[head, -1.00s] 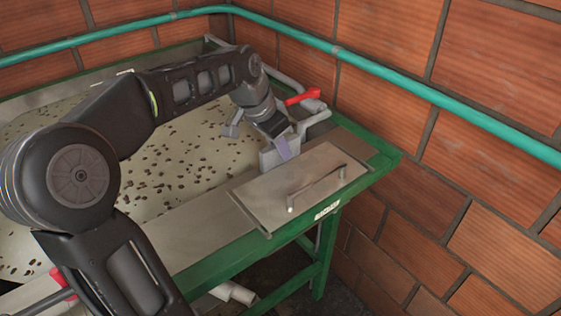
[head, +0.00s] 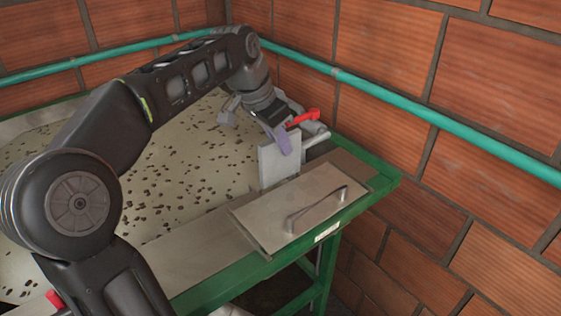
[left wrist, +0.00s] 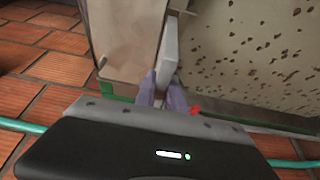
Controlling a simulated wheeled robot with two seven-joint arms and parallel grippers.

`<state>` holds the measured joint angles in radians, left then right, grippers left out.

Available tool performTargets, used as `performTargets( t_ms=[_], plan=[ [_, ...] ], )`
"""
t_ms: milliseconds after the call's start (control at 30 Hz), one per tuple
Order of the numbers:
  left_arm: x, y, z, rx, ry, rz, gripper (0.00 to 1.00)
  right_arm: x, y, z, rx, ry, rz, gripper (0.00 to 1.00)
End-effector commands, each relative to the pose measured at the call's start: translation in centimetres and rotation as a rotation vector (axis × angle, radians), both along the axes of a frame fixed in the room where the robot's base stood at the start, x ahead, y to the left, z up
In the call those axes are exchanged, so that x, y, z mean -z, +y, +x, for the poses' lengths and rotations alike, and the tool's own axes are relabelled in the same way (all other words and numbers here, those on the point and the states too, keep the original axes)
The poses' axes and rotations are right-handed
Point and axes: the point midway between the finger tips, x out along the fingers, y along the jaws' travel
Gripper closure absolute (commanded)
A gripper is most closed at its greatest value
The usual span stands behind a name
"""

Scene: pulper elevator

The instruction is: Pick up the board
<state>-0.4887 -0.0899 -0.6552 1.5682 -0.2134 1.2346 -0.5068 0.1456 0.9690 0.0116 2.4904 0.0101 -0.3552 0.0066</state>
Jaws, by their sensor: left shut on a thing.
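The board (head: 279,161) is a small light-grey flat plate standing upright on edge beside the metal lid, at the inner side of the table's right end. My left gripper (head: 282,140), with purple fingers, is shut on its upper part. In the left wrist view the board (left wrist: 169,52) shows edge-on as a narrow grey strip between the purple fingers of my left gripper (left wrist: 160,92). I cannot tell whether its lower edge is clear of the table. My right gripper is not in view.
A metal lid with a bar handle (head: 316,203) lies right of the board. The green-framed table (head: 384,182) carries a pale surface (head: 190,165) with scattered dark beans. A red-handled valve (head: 304,118) is close behind the gripper. A teal pipe (head: 430,115) runs along the brick walls.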

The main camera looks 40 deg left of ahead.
Motion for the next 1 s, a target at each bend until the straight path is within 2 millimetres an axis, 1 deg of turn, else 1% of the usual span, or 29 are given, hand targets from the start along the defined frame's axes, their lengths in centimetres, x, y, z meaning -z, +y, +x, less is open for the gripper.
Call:
performTargets(
  t_ms=[33, 100, 200, 267, 1000],
  plan=[
    [-0.9, 0.0, 0.1, -0.002, -0.003, 0.001, 1.0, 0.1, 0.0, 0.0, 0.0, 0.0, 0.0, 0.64],
    [-2.0, 0.0, 0.1, -0.001, -0.003, 0.0, 1.0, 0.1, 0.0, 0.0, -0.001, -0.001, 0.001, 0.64],
    [-2.9, 0.0, 0.0, -0.001, -0.001, -0.001, 1.0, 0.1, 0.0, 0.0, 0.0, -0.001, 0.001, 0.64],
    [-3.2, 0.0, 0.0, -0.001, 0.0, -0.001, 1.0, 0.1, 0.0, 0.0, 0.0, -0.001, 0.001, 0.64],
    [-3.2, 0.0, 0.0, 0.0, 0.0, -0.001, 1.0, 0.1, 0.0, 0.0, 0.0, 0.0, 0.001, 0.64]
  ],
)
